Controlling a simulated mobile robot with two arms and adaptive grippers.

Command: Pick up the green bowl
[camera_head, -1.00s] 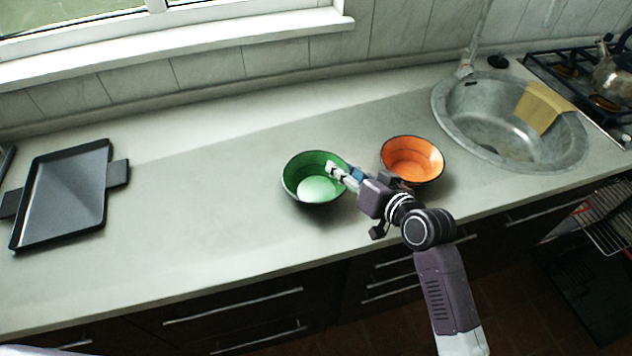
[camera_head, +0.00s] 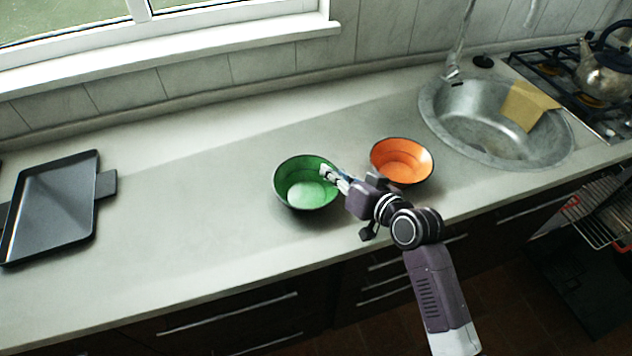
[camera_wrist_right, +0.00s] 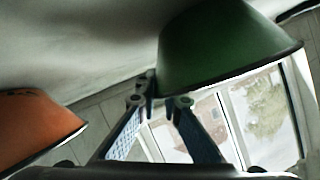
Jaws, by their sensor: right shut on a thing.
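The green bowl (camera_head: 293,177) is on the light counter in the head view, upright, left of the orange bowl. My right gripper (camera_head: 328,173) reaches in from the right and is shut on the bowl's right rim. In the right wrist view the green bowl (camera_wrist_right: 225,50) is at the upper right, seen from outside, with the gripper's fingertips (camera_wrist_right: 160,104) at its rim. I cannot tell whether the bowl's base is clear of the counter. My left gripper is not in view.
The orange bowl (camera_head: 402,160) stands close to the right, behind my right wrist; it also shows in the wrist view (camera_wrist_right: 35,128). A sink (camera_head: 450,115) and a stove with a kettle (camera_head: 603,78) are farther right. A dark tray (camera_head: 55,205) lies left. Counter between tray and bowl is clear.

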